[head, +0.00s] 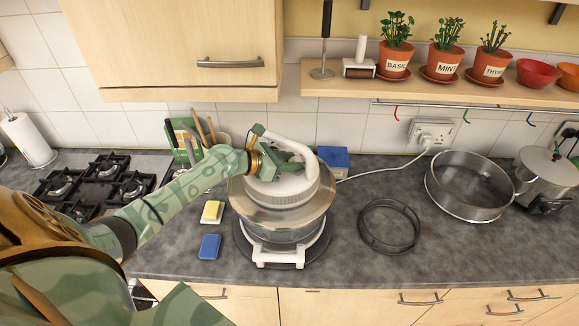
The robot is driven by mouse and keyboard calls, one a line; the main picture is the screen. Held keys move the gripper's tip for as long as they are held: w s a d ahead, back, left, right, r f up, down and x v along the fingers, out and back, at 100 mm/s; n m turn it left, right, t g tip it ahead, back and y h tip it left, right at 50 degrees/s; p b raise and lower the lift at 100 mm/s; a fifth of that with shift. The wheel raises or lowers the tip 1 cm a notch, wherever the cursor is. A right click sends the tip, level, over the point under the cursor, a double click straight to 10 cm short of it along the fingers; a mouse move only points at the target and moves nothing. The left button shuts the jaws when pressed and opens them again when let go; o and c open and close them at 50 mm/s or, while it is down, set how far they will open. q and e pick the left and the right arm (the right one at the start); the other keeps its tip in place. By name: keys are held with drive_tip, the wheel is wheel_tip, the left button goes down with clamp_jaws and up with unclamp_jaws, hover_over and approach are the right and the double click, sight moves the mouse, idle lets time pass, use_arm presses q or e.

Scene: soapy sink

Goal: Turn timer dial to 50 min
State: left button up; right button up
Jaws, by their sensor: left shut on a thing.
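A round countertop cooker stands on the counter, with a white lid top (290,187), a wide glass rim and a glass bowl on a white stand (278,257). A white handle (297,147) arches over the lid top. My left gripper (290,167) reaches in from the left and is low over the lid top, beside the handle. It is shut on a small part there, which looks like the timer dial. The gripper hides the dial and its markings, so I cannot read its setting. My right gripper is not in view.
A yellow sponge (212,212) and a blue sponge (209,246) lie left of the cooker. A dark wire rack (390,204) and a steel ring (436,190) lie to the right. A blue box (334,160) is behind. A white cable (385,167) runs to the wall socket (431,133).

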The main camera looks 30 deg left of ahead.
use_arm(q)
drive_tip(key=shift+h, duration=0.3)
drive_tip(key=o, duration=0.7)
drive_tip(key=b+v, duration=0.1)
drive_tip(key=v, duration=1.5)
drive_tip(key=shift+r, duration=0.15)
drive_tip(key=shift+s+a, duration=0.1)
